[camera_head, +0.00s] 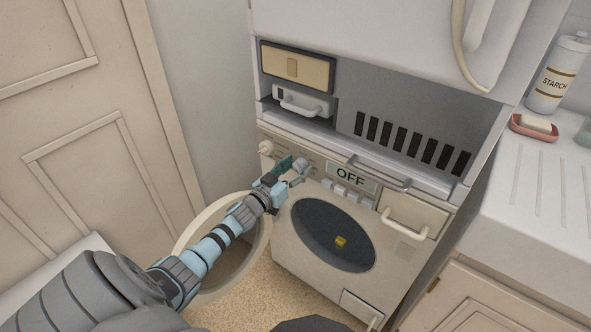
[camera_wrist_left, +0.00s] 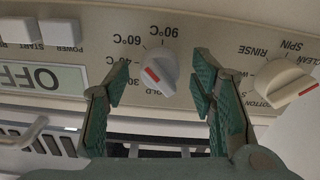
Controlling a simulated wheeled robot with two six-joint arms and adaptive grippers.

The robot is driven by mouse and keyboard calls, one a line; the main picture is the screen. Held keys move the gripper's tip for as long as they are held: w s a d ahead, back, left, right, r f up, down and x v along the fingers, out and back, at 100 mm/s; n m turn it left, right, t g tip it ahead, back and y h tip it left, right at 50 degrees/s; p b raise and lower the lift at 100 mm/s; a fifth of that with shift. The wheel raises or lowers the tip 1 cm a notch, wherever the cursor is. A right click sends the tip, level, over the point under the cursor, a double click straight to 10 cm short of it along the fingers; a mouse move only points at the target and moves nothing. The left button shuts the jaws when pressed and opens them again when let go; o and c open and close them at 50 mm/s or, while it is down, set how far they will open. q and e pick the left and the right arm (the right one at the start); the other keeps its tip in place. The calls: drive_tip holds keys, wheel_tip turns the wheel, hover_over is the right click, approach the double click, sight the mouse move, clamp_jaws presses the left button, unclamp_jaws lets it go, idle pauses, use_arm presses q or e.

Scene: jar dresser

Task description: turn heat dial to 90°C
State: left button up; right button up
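The heat dial (camera_wrist_left: 158,72) is a white knob with a red mark, ringed by labels from COLD to 90°C. The wrist view shows the panel upside down. My left gripper (camera_wrist_left: 160,75) is open, one green fingertip on each side of the dial with visible gaps. In the head view, the left gripper (camera_head: 288,168) is at the washer's control panel and largely hides the dial. My right gripper is not in view.
The program dial (camera_wrist_left: 285,82) is beside the heat dial. The OFF display (camera_head: 350,177) and several buttons (camera_head: 340,188) are on its other side. The round washer door (camera_head: 187,237) stands open below my left arm. A drawer with a handle (camera_head: 300,103) is above the panel.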

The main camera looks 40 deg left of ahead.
use_arm(q)
drive_tip(key=c, duration=1.1)
drive_tip(key=shift+m, duration=0.6)
drive_tip(key=m, duration=0.2)
drive_tip(key=shift+m, duration=0.4)
drive_tip(key=m, duration=0.5)
drive_tip(key=shift+b, duration=0.4)
drive_tip(key=shift+f, duration=0.1)
drive_tip(key=o, duration=1.1)
